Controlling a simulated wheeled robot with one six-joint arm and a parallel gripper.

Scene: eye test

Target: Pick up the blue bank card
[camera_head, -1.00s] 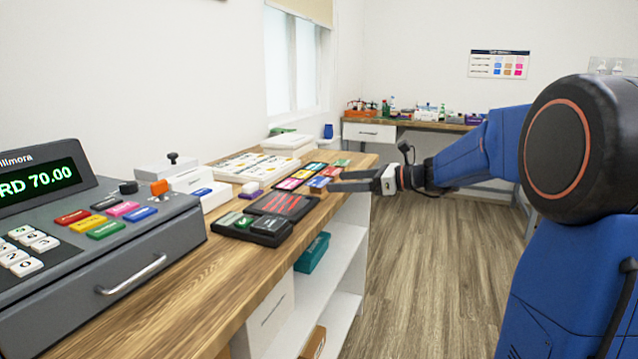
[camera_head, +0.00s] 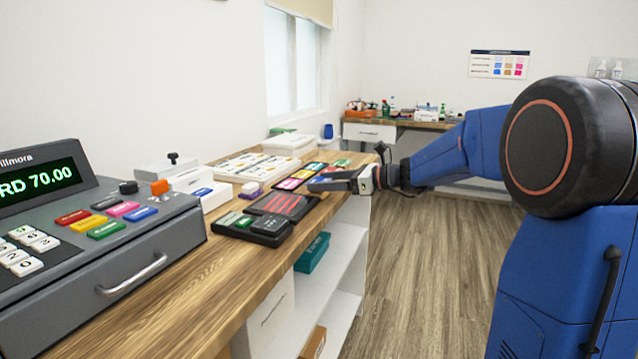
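The blue bank card (camera_head: 327,178) shows as a small blue patch near the right edge of the wooden counter, at the end of a group of coloured cards. My gripper (camera_head: 318,182) reaches in from the right, low over that edge, with its fingers pointing left across the card. The fingers cover most of the card. The view is too small and edge-on to tell whether the fingers are apart or shut on the card.
Other coloured cards (camera_head: 290,184) lie left of my gripper. A dark tray (camera_head: 285,205) and a card terminal (camera_head: 250,227) are nearer. The cash register (camera_head: 90,235) fills the left front. The counter (camera_head: 225,270) ends at a drop to white shelves (camera_head: 342,262).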

